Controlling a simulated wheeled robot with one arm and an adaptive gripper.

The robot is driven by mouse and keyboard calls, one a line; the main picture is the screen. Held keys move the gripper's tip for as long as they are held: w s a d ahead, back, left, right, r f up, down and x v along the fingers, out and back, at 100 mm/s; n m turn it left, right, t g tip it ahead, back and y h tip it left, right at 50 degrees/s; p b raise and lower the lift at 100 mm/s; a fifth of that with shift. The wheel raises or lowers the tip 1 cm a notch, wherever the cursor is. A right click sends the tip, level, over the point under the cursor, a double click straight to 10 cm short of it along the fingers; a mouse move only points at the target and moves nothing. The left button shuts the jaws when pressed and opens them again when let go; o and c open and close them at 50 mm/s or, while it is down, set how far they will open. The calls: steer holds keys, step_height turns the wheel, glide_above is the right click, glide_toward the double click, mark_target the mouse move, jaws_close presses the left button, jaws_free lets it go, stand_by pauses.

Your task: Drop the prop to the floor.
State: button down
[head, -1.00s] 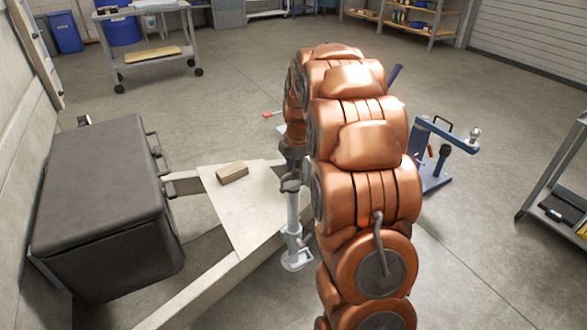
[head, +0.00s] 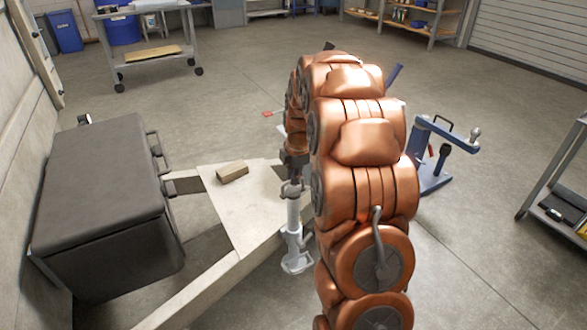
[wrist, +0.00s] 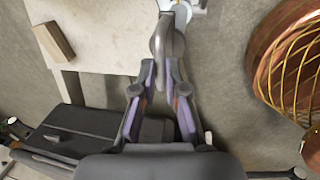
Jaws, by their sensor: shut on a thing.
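The prop is a pale grey upright jack post (head: 293,218) with a flat foot plate (head: 297,262), at the right edge of the trailer frame's plate (head: 245,215). Whether the foot touches the floor cannot be told. My gripper (head: 292,178) is at the post's dark top, partly hidden by my copper arm. In the wrist view, my gripper (wrist: 166,66) is shut on a rounded grey piece (wrist: 170,35) at the top of the prop. A white part of it shows beyond, at the top edge.
A small wooden block (head: 232,172) lies on the plate. A large dark box (head: 105,205) stands on the left of the frame. A blue stand (head: 437,155) is right of my arm. A cart (head: 150,40) is far back.

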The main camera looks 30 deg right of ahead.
step_height(320, 180, down, 2)
steer(key=c, duration=1.2)
jaws_free()
steer(key=shift+r, duration=0.1)
step_height(320, 180, up, 12)
steer(key=s, duration=0.2)
steer(key=shift+s, duration=0.2)
steer(key=shift+a, duration=0.1)
